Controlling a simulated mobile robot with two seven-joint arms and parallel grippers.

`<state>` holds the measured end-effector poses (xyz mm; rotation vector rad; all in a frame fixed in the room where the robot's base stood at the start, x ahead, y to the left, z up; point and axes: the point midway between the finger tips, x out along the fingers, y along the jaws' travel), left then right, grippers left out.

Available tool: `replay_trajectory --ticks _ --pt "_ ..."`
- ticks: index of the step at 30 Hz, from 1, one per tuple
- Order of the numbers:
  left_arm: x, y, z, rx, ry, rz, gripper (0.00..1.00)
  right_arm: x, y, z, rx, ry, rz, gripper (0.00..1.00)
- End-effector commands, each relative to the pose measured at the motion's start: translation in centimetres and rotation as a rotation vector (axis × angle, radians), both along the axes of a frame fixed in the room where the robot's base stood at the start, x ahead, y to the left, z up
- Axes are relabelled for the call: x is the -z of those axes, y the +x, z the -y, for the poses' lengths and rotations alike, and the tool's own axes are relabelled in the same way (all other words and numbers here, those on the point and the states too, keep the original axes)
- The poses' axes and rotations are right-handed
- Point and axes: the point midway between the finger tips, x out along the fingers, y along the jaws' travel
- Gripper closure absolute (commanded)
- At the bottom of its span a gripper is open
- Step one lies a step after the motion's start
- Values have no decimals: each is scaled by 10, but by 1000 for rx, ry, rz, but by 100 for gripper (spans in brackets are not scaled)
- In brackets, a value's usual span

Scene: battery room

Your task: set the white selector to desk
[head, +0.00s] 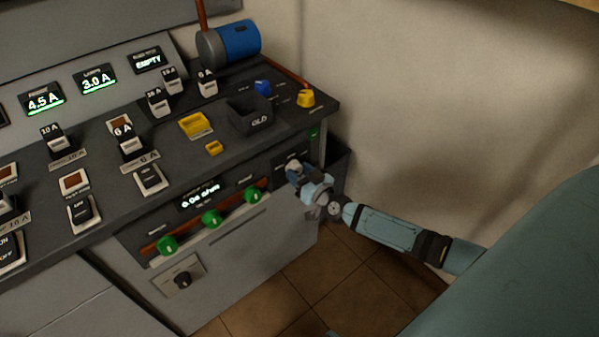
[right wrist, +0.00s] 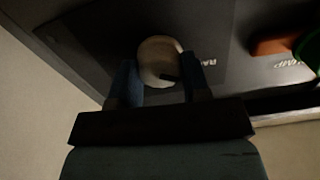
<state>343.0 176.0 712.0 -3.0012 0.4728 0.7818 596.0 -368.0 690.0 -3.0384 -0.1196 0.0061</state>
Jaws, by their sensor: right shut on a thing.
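The white selector (right wrist: 159,61) is a round pale knob on a dark panel in the right wrist view, with a small dark mark near its lower right edge. My right gripper (right wrist: 164,80) has one blue finger on each side of the knob and is shut on it. In the head view my right gripper (head: 297,177) is at the right end of the console's front panel and hides most of the knob. The lettering around the selector is mostly covered or too dark to read. My left gripper is not in view.
Green knobs (head: 210,218) line the front panel left of my gripper. A dark bin (head: 334,165) stands beside the console's right end. Above, the console top (head: 290,125) holds a dark GLD box (head: 249,115) and yellow and blue pieces. The tiled floor (head: 330,280) below is clear.

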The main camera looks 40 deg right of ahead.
Motion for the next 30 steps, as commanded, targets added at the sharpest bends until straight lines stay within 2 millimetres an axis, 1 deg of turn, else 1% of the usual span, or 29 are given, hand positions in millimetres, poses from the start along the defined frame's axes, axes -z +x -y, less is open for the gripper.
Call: replay_trajectory --ticks 7,21,30 --pt "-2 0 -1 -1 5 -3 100 0 0 0 1 197 -17 80" --pt "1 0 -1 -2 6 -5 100 1 -1 0 1 631 -51 80" --pt "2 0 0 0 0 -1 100 1 0 0 1 831 -66 80"
